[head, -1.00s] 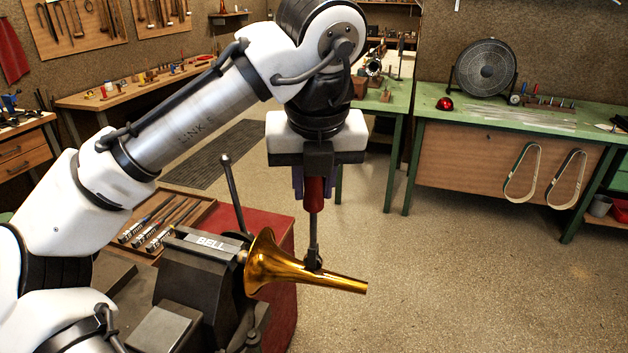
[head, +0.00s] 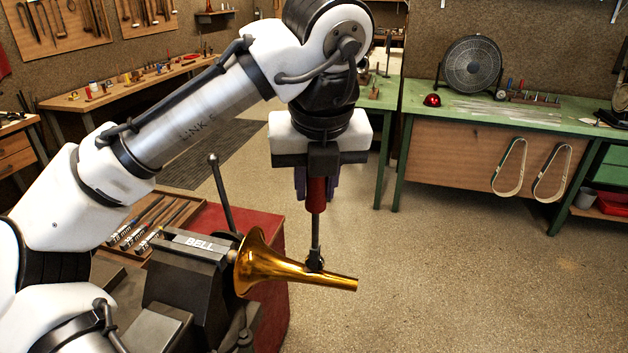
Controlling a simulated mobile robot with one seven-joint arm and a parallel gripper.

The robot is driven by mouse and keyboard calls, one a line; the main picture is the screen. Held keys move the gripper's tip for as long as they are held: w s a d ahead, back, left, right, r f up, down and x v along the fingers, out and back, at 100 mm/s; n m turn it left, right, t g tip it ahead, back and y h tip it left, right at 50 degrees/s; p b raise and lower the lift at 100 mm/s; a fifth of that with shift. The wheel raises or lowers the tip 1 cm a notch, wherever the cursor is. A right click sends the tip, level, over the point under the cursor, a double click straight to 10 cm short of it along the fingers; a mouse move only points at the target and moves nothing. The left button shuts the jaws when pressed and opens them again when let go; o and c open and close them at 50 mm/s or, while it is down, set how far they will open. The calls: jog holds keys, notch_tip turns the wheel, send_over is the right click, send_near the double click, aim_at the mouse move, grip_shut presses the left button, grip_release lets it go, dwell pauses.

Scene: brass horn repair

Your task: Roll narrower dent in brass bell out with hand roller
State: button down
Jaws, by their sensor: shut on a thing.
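The brass bell (head: 267,264) lies on its side, its flare at the vise (head: 190,275) marked BELL and its narrow tube pointing right. My gripper (head: 317,192) points down above the tube and is shut on the red handle of the hand roller (head: 316,222). The roller's dark shaft runs down to a small wheel at the top of the narrow tube, and appears to touch it. The wheel covers part of the tube, and I cannot make out either dent.
A wooden tray (head: 205,217) with several tools sits on the red-topped bench (head: 258,224) behind the vise. The vise's dark lever (head: 219,195) stands up left of my gripper. A green bench (head: 470,118) is at the back right. Open floor lies right of the bell.

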jog(key=shift+r, duration=3.05)
jog(key=shift+w+a+f+b, duration=0.1)
jog(key=shift+a+f+b, duration=0.2)
jog(key=shift+f, duration=0.5)
jog(key=shift+w+a+f+b, duration=0.1)
jog(key=shift+a+f, duration=0.25)
jog(key=shift+f, duration=0.45)
jog(key=shift+w+a+f+b, duration=0.15)
jog(key=shift+a+f, duration=0.2)
jog(key=shift+f, duration=0.45)
jog(key=shift+p, duration=0.55)
jog(key=shift+f, duration=0.55)
jog(key=shift+s+d, duration=0.1)
jog(key=shift+d, duration=0.05)
